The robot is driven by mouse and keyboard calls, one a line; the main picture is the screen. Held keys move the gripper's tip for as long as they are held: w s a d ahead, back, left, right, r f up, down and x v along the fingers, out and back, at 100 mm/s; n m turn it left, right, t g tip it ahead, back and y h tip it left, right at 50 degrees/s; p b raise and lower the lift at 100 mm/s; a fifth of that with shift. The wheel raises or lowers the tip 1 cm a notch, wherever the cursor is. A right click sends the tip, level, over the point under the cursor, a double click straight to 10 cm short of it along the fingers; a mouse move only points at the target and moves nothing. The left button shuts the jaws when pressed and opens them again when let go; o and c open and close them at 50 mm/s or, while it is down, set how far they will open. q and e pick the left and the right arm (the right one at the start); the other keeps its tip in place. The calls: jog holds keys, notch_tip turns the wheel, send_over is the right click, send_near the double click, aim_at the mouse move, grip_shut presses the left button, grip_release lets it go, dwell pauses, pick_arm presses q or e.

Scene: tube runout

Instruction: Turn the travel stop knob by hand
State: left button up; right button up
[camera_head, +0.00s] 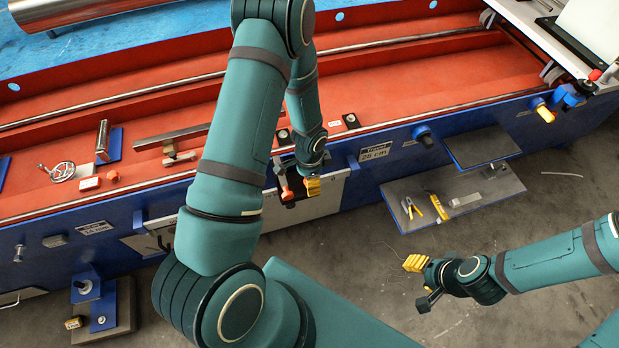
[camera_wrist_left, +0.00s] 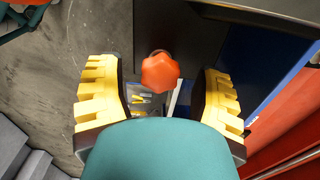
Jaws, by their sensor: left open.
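An orange faceted knob (camera_wrist_left: 160,71) shows in the left wrist view, between the two yellow-padded fingers of my left gripper (camera_wrist_left: 160,103). The fingers are open, with a gap on both sides of the knob. In the head view my left gripper (camera_head: 299,191) is at the front of the blue and red machine, beside an orange knob (camera_head: 285,188); the fingers partly hide it. A teal part of my arm covers the lower middle of the wrist view. My right gripper (camera_head: 421,279) is open and empty above the floor, away from the machine.
A low grey platform (camera_head: 405,213) holds pliers and other tools. A dark step (camera_head: 480,148) stands out from the machine's front. The grey floor (camera_head: 360,290) in front is mostly clear.

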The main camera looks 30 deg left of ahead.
pick_arm(q)
jog(key=shift+r, duration=0.15)
jog(key=shift+r+p, duration=2.05)
jog(key=shift+r, duration=0.9)
jog(key=shift+f, duration=0.1)
notch_tip(320, 180, up, 12)
